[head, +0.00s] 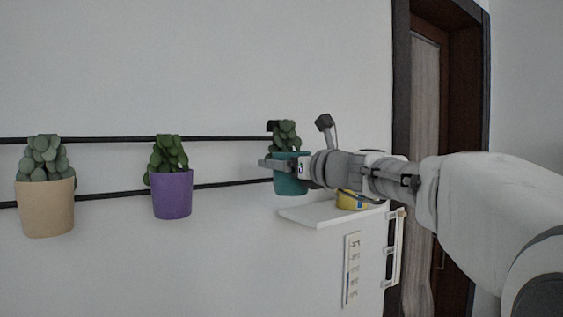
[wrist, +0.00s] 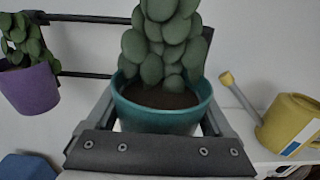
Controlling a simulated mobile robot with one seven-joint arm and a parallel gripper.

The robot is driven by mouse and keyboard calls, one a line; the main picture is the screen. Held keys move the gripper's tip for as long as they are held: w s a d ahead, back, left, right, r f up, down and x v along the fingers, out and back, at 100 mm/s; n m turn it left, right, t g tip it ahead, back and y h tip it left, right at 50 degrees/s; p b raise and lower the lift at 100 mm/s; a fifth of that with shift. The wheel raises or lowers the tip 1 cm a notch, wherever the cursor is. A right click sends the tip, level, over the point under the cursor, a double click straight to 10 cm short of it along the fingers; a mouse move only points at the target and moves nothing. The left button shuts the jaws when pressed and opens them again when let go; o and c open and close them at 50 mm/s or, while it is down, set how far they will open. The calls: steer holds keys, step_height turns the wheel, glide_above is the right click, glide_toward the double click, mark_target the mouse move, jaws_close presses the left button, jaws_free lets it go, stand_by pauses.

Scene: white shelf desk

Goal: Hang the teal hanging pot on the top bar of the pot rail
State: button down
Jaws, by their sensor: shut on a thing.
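The teal hanging pot (head: 291,184) holds a green succulent and is upright in the head view, at the right end of the rail. It also fills the middle of the wrist view (wrist: 160,116). My gripper (head: 275,165) is shut on the teal pot, with a finger on each side of it. The pot rail has a dark top bar (head: 110,139) and a lower bar (head: 112,192) on the wall. A dark hook piece (head: 272,126) shows at the top bar's right end, beside the plant. Whether the pot touches the bar I cannot tell.
A purple pot (head: 172,194) and a beige pot (head: 46,208) hang on the rail to the left. A white shelf (head: 318,215) below right bears a yellow watering can (wrist: 288,126). The top bar is clear between the purple and teal pots.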

steer(key=w+a+f, duration=0.2)
steer(key=w+a, duration=0.2)
steer(key=w, duration=0.2)
steer(key=shift+w+a+f, duration=0.2)
steer(key=shift+w+a, duration=0.1)
steer(key=shift+w, duration=0.1)
stand_by(0.6)
steer(key=shift+c, duration=0.4)
jaws_free()
steer(key=shift+o, duration=0.4)
steer(key=shift+f, duration=0.15)
steer(key=shift+s, duration=0.1)
